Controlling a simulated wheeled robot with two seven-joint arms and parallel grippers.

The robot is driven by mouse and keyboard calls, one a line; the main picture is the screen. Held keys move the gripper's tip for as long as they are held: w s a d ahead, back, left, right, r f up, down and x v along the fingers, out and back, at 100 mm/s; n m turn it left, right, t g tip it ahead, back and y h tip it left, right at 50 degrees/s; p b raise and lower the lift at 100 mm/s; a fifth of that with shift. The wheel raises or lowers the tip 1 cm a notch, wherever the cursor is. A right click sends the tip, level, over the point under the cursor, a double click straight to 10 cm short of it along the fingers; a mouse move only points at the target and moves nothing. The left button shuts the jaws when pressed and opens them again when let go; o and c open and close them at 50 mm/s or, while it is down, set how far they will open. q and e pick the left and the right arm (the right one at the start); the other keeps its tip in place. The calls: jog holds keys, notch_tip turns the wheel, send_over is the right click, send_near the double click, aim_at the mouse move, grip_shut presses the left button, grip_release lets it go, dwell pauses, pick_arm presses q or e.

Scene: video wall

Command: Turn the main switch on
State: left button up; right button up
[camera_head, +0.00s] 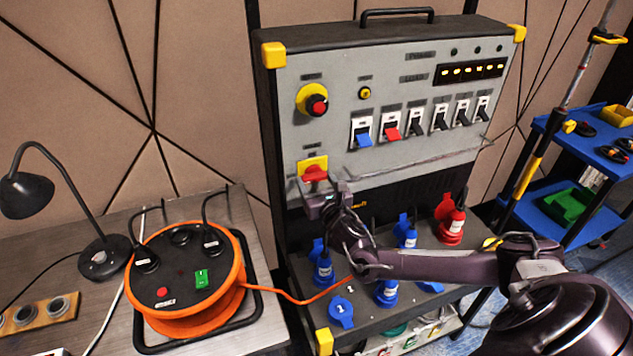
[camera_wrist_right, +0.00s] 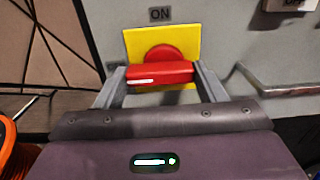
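The main switch (camera_head: 314,172) is a red handle on a yellow plate at the left of the grey panel, above the black lower section. In the right wrist view the red handle (camera_wrist_right: 160,74) lies level across the yellow plate, under an "ON" label (camera_wrist_right: 160,14). My right gripper (camera_head: 323,198) is at the switch from below and in front. Its two grey fingers are spread, one by each end of the handle; I cannot tell whether they touch it. My left gripper is not in view.
The panel (camera_head: 400,85) also carries a red-and-yellow emergency button (camera_head: 316,104) and several rocker switches. A metal rail (camera_head: 420,160) runs right of the main switch. Blue and red plugs stand below. An orange cable reel (camera_head: 185,270) and a lamp (camera_head: 98,255) are on the left table.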

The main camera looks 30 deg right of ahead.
jog(key=c, duration=0.4)
jog(key=m, duration=0.3)
jog(key=shift+r+p, duration=0.1)
jog(key=shift+p, duration=0.25)
jog(key=m, duration=0.5)
jog(key=shift+r+p, duration=0.1)
jog(key=shift+p, duration=0.2)
jog(key=m, duration=0.5)
jog(key=shift+d+r+p, duration=0.1)
jog(key=shift+d+p, duration=0.05)
jog(key=shift+p, duration=0.15)
jog(key=shift+s+d+m, duration=0.1)
jog(key=shift+m, duration=2.3)
